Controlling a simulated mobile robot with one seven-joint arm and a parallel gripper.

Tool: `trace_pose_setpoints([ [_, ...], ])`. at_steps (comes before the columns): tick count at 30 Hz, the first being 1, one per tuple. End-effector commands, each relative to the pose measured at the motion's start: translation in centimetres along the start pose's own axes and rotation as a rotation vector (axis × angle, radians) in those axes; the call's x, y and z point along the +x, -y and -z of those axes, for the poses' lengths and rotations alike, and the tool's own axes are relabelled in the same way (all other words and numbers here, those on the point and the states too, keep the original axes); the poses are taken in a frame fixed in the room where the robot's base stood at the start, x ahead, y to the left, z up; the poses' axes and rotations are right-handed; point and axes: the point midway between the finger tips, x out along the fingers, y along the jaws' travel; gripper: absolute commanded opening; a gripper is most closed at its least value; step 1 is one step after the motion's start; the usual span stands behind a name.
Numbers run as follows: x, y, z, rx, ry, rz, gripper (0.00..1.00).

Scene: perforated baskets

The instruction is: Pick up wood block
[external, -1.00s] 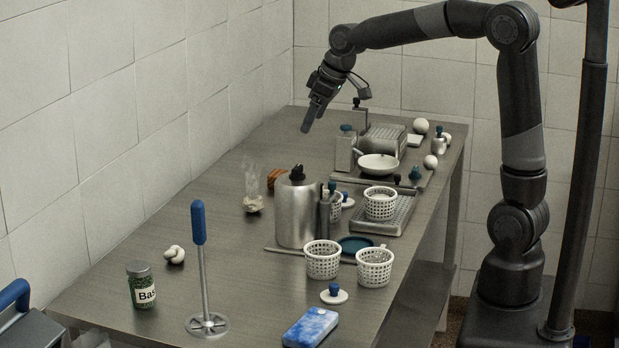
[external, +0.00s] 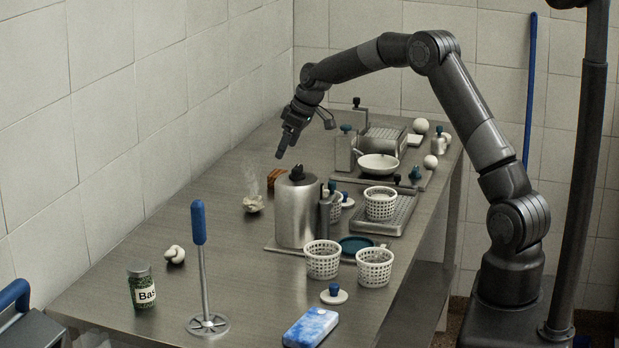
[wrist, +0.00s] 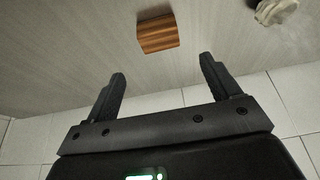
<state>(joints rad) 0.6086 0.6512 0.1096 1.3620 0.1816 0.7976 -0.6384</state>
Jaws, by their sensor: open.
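The wood block (wrist: 158,34) is a small orange-brown block with dark stripes. In the wrist view it lies on the table beyond my fingertips, roughly between their lines. In the external view the wood block (external: 276,178) lies on the table behind the metal canister, which partly hides it. My gripper (external: 283,146) hangs above the block and points down. In the wrist view my gripper (wrist: 162,68) has its two fingers spread wide with nothing between them.
The metal canister (external: 295,212) stands close in front of the block. A pale crumpled lump (external: 253,204) and a clear glass lie just left. Perforated white baskets (external: 322,260) stand to the right. The tiled wall (external: 150,110) runs along the left table edge.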

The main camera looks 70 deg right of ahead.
Motion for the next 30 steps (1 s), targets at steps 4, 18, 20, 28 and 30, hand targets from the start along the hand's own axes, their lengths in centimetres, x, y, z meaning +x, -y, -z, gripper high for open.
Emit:
trace_pose_setpoints([
  [4, 2.5, 0.1, -0.1, 0.000, 0.003, 0.002, 0.82],
  [18, 7.9, 0.1, -0.7, 0.001, 0.004, 0.002, 0.82],
  [20, 8.8, 0.1, -0.6, 0.000, 0.002, 0.001, 0.82],
  [28, 9.7, 0.1, -0.6, 0.001, 0.000, -0.001, 0.82],
  [30, 9.7, 0.1, -0.6, 0.001, 0.000, 0.000, 0.79],
])
